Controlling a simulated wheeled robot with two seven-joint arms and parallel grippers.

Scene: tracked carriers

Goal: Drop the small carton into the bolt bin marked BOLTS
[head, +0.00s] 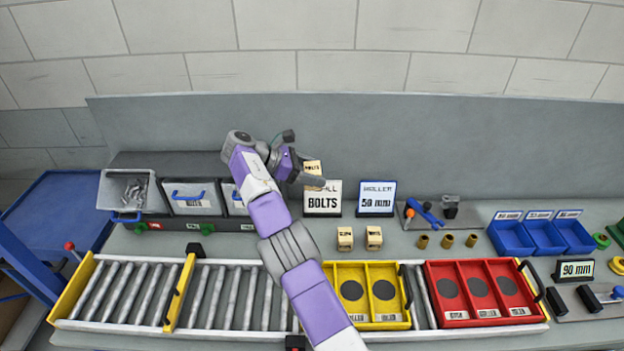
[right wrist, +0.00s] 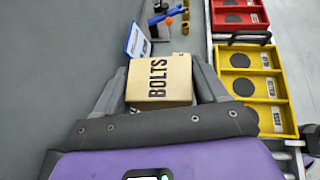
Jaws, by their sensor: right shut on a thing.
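My right gripper (head: 304,178) is shut on a small tan carton (head: 313,167) and holds it up near the back panel, in front of the "BOLTS" sign's left edge. In the right wrist view the carton (right wrist: 160,78) sits between the two grey fingers of the gripper (right wrist: 162,88), with the word BOLTS facing the camera. An open grey bin (head: 112,195) holding loose metal bolts stands at the far left, left of the gripper; no readable BOLTS mark shows on it. My left gripper is not in view.
Grey bins with blue handles (head: 192,208) stand right of the bolt bin, partly behind my arm. A roller conveyor (head: 110,290) carries yellow (head: 365,325) and red trays (head: 485,322).

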